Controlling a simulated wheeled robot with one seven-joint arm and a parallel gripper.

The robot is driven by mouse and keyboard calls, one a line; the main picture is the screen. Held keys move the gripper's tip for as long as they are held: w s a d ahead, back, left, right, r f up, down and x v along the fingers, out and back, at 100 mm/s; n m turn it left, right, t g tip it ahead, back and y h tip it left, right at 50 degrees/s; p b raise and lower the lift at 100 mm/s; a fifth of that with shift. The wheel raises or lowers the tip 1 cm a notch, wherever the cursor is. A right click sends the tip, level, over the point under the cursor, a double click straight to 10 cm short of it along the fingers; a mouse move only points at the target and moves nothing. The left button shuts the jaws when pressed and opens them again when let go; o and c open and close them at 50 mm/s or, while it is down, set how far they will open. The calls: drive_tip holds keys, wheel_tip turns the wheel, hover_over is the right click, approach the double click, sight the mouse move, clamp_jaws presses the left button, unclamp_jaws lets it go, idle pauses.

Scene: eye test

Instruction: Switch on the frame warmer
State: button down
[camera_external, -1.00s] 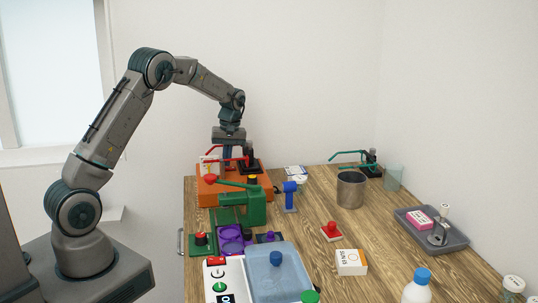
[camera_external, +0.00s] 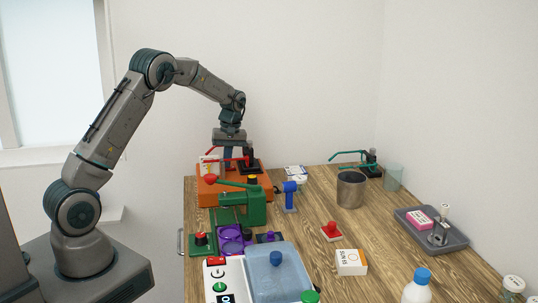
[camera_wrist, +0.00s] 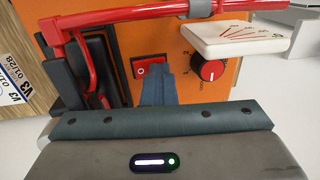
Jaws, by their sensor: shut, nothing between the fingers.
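An orange box (camera_external: 208,198), which looks like the frame warmer, stands at the back left of the bench. In the wrist view its orange panel (camera_wrist: 232,93) carries a red rocker switch (camera_wrist: 150,66) with a pale mark and a red round knob (camera_wrist: 209,70) with a numbered scale. My gripper (camera_wrist: 158,78) is shut and empty, its fingertips beside the lower right of the switch; whether they touch it I cannot tell. The switch's lower part is partly hidden, and which way it is rocked is unclear. In the external view my gripper (camera_external: 228,158) is over the box, partly behind a red lever.
A red-levered black tool (camera_external: 250,160) stands close by my fingers; its red bar (camera_wrist: 150,18) crosses the wrist view. A green press (camera_external: 240,203) stands in front of the box. A blue-topped stand (camera_external: 290,195) and steel cup (camera_external: 351,190) are to the right.

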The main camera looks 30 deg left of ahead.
drive_tip(key=shift+w+d+r, duration=0.1)
drive_tip(key=shift+w+d, duration=0.35)
drive_tip(key=shift+r+p, duration=0.55)
wheel_tip(320, 180, up, 13)
drive_tip(key=s+a, duration=0.1)
drive_tip(key=shift+a, duration=0.15)
drive_tip(key=shift+s+f, duration=0.1)
